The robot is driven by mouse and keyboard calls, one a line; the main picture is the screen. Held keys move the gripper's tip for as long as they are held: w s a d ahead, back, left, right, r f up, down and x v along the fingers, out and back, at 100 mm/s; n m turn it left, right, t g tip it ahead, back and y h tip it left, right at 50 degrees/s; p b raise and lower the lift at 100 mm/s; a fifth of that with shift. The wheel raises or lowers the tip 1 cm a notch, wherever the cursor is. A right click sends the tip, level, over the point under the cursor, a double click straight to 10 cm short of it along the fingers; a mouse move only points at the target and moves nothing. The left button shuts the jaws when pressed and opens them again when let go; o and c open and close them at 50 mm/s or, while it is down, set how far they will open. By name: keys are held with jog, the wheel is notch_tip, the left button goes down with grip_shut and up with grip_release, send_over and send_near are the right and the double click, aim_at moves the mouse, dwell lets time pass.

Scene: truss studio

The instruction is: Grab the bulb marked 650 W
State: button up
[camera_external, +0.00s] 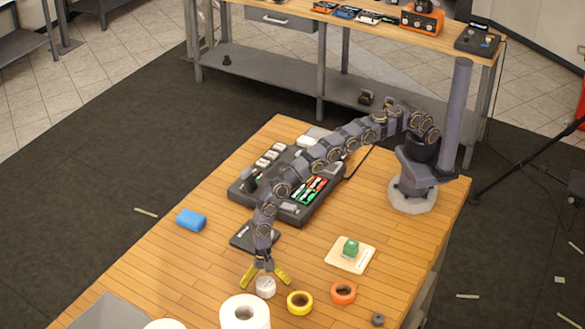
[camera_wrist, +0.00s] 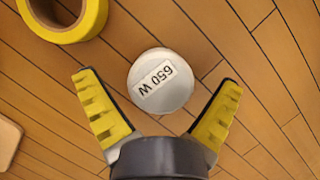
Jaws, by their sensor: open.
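The bulb marked 650 W (camera_wrist: 161,82) is a round whitish thing seen from above in the wrist view, with a "650 W" label upside down on its top. It also shows in the external view (camera_external: 265,287), on the wooden table near the front. My gripper (camera_wrist: 170,98) is open, its two yellow-padded fingers spread wide. The bulb is just beyond and between the fingertips, and I see no finger touching it. In the external view my gripper (camera_external: 265,277) points down at the bulb, with a finger on each side.
A yellow tape roll (camera_external: 300,303) lies close to the bulb, and an orange roll (camera_external: 343,292) lies farther right. A white paper roll (camera_external: 244,314) stands in front. A dark console (camera_external: 292,212), a black pad (camera_external: 246,238), a blue block (camera_external: 191,220) and a board with a green piece (camera_external: 338,262) are around.

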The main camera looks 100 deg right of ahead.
jog(key=shift+f, duration=0.1)
jog(key=c, duration=1.2)
